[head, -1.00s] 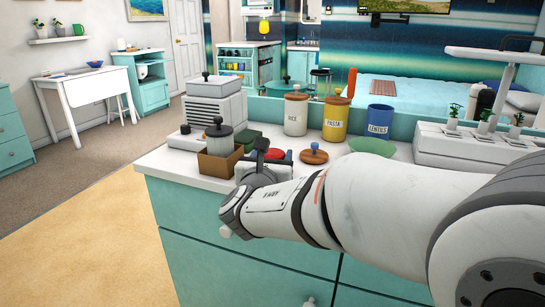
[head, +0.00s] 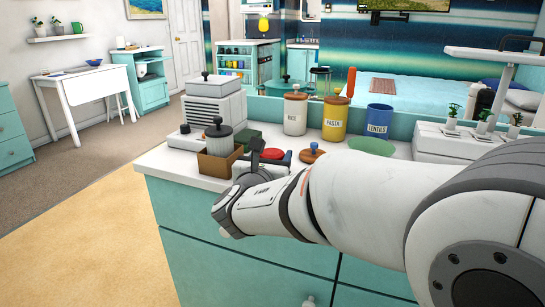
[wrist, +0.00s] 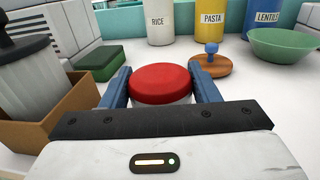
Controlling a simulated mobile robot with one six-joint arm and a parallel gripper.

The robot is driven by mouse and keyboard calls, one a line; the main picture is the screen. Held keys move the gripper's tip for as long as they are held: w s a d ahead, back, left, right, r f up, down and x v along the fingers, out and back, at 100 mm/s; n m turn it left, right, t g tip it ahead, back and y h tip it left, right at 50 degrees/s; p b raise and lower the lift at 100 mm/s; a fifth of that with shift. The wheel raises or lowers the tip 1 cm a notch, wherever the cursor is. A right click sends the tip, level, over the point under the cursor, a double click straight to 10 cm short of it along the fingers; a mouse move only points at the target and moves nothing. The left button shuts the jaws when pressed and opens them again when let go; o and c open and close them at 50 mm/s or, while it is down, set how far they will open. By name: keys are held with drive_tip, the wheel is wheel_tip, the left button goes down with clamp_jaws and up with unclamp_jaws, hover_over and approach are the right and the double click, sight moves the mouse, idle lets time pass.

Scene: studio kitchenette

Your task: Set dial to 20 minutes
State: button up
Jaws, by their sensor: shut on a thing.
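The dial is a round red-topped piece (wrist: 160,82) on a white base, standing on the white counter. In the wrist view it sits between the two blue fingers of my gripper (wrist: 162,90), which are shut on its sides. No minute marks or pointer are visible on it, so its setting cannot be read. In the head view, a bit of its red top (head: 274,154) shows behind my gripper (head: 260,158); the rest is hidden by my arm.
A brown box (wrist: 60,118) holding a grey-lidded canister (wrist: 30,80) stands close on the left. A green block (wrist: 96,62) lies behind it. A wooden lid with a blue knob (wrist: 210,66), labelled jars (head: 295,112) and a green bowl (wrist: 284,46) stand behind and right.

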idle(0.6)
drive_tip(key=o, duration=1)
drive_tip(key=p+v, duration=0.1)
drive_tip(key=v, duration=0.5)
drive_tip(key=shift+s+a+r+p, duration=0.1)
drive_tip(key=shift+s+p, duration=0.2)
drive_tip(key=shift+p, duration=0.1)
drive_tip(key=shift+s, duration=0.6)
drive_tip(key=shift+a, duration=0.1)
